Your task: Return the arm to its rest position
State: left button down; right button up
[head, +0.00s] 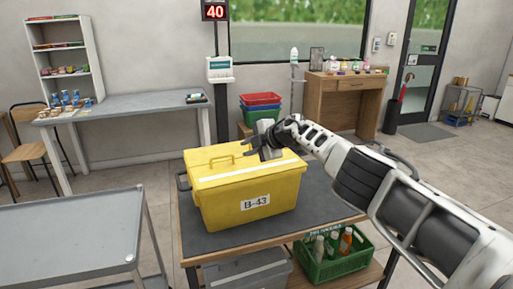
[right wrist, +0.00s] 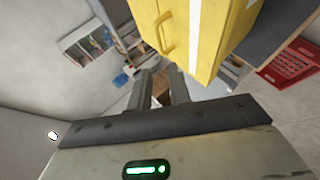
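My right arm reaches in from the right in the head view. Its gripper (head: 262,146) shows in front of the lid's back right part in that picture. In the right wrist view the two fingers (right wrist: 163,80) stand apart, with only distant background between them. The yellow box (head: 250,202), labelled B-43, sits closed on a dark-topped table. The box also shows in the right wrist view (right wrist: 205,35), beside the fingers and not between them. My left gripper is not in view.
The dark-topped table (head: 310,205) holds the yellow box; a green crate (head: 335,262) of bottles is on its lower shelf. A grey cart (head: 70,240) stands at the left. Stacked red and blue bins (head: 260,101) are behind. A wooden desk (head: 343,102) stands at the back right.

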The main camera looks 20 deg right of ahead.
jog(key=shift+s+r, duration=0.25)
jog(key=shift+s, duration=0.1)
jog(key=shift+d, duration=0.15)
